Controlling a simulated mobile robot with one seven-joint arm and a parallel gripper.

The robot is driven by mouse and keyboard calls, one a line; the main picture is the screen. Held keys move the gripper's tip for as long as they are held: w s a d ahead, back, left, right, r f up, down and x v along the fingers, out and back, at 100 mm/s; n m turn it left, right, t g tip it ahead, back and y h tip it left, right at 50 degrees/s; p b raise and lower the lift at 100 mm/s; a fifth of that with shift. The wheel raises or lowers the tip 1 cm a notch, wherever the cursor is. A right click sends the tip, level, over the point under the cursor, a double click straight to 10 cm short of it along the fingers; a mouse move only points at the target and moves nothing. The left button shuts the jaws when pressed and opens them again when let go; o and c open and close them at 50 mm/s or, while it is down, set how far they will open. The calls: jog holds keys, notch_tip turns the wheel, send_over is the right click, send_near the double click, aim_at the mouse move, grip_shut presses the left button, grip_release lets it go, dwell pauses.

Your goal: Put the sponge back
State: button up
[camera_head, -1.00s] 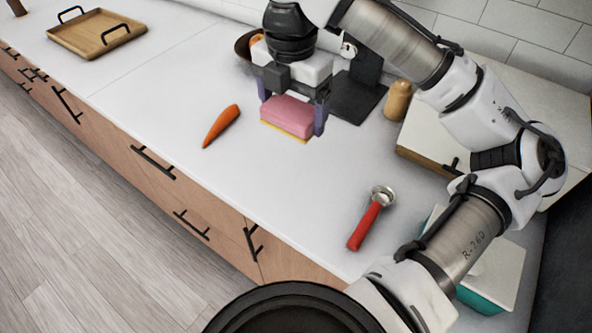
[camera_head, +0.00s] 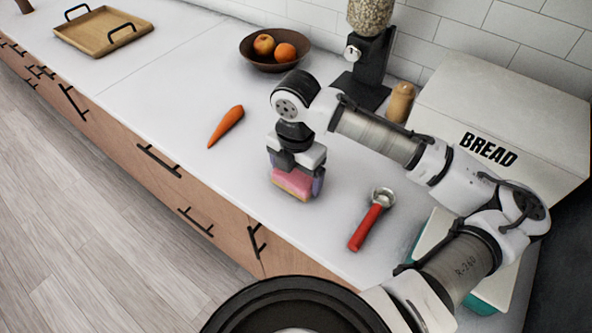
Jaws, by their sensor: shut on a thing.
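The sponge (camera_head: 292,184) is pink with a yellow underside. My gripper (camera_head: 296,180) is shut on it, with one finger at each side, pointing down over the white counter. The sponge is between the carrot and the red-handled scoop. I cannot tell whether its underside touches the counter or hangs just above it. No sponge holder or sink is recognisable in view.
A carrot (camera_head: 226,126) lies left of my gripper and a red-handled scoop (camera_head: 371,219) lies right. A fruit bowl (camera_head: 262,62), a dark dispenser (camera_head: 368,55), a wooden shaker (camera_head: 400,102) and a bread box (camera_head: 500,120) stand behind. A wooden tray (camera_head: 100,32) is far left.

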aim_at(296, 173)
jog(key=shift+f, duration=0.1)
jog(key=shift+f, duration=0.15)
jog(key=o, duration=0.8)
notch_tip(296, 173, up, 13)
jog(key=b, duration=0.2)
jog(key=shift+f, duration=0.2)
